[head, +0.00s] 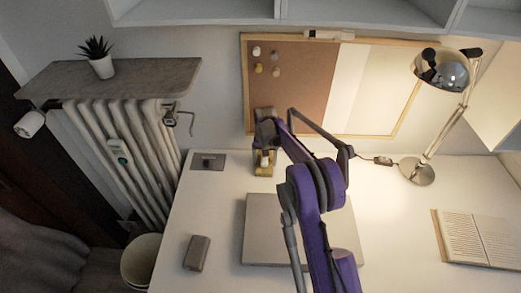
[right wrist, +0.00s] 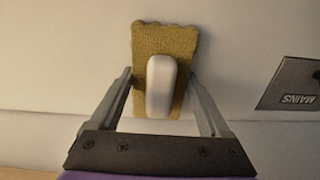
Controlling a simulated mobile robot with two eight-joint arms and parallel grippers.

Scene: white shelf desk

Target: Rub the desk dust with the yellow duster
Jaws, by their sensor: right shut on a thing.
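The yellow duster (head: 262,170) is at the back of the white desk (head: 215,200), just below the cork board. In the right wrist view the duster (right wrist: 150,45) has a ribbed yellow pad and a white rounded handle. My right gripper (head: 265,150) is at the duster, and its fingers (right wrist: 162,100) lie on both sides of it, shut on it. Whether the pad touches the desk or the wall, I cannot tell. I cannot make out any dust on the desk. My left gripper is not in view.
A closed grey laptop (head: 262,235) lies under my right arm. A grey plate marked MAINS (head: 208,161) is left of the duster. A small grey box (head: 197,253), lamp (head: 419,170) and open book (head: 478,240) stand around. The desk's left side is mostly clear.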

